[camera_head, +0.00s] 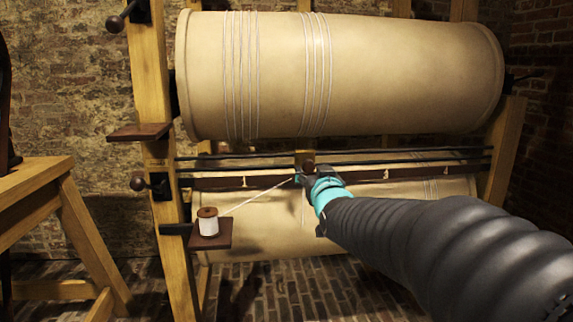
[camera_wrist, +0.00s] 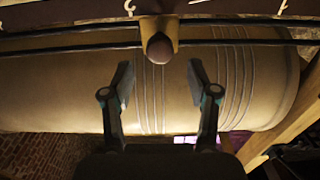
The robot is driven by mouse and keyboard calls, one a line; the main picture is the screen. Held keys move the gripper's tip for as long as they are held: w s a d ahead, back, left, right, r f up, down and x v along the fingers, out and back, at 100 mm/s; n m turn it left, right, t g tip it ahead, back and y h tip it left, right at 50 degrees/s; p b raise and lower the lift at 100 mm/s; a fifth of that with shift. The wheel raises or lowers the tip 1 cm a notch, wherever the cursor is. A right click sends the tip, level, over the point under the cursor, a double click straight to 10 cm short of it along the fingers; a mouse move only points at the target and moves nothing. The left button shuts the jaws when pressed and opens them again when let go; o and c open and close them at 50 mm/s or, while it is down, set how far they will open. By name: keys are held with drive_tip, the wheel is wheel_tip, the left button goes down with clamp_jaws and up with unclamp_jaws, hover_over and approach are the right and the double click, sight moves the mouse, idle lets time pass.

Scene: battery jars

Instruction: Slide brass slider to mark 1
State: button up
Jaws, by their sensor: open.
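The brass slider (camera_head: 304,157) sits on two dark horizontal rods between the drums, near their middle. It also shows at the top of the wrist view (camera_wrist: 174,30), with a round brown knob (camera_wrist: 160,47) on its front. My gripper (camera_wrist: 161,80) is open and empty, its two fingers apart below the knob and not around it. In the head view my gripper (camera_head: 306,181) is just in front of the slider and partly hides the rail there. White marks show on the dark rail (camera_head: 215,183); one mark (camera_head: 244,181) is left of the slider, another (camera_head: 387,174) right. Their numbers are not readable.
A large upper drum (camera_head: 400,75) with wound thread lies above the rods, and a lower drum (camera_head: 250,232) below. A white thread spool (camera_head: 208,222) stands on a small brown shelf at left; its thread runs toward the slider. A wooden post (camera_head: 160,130) stands left.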

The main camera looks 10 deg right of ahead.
sight(309, 166)
drive_tip(key=shift+w+p, duration=0.3)
drive_tip(key=shift+w, duration=2.75)
clamp_jaws()
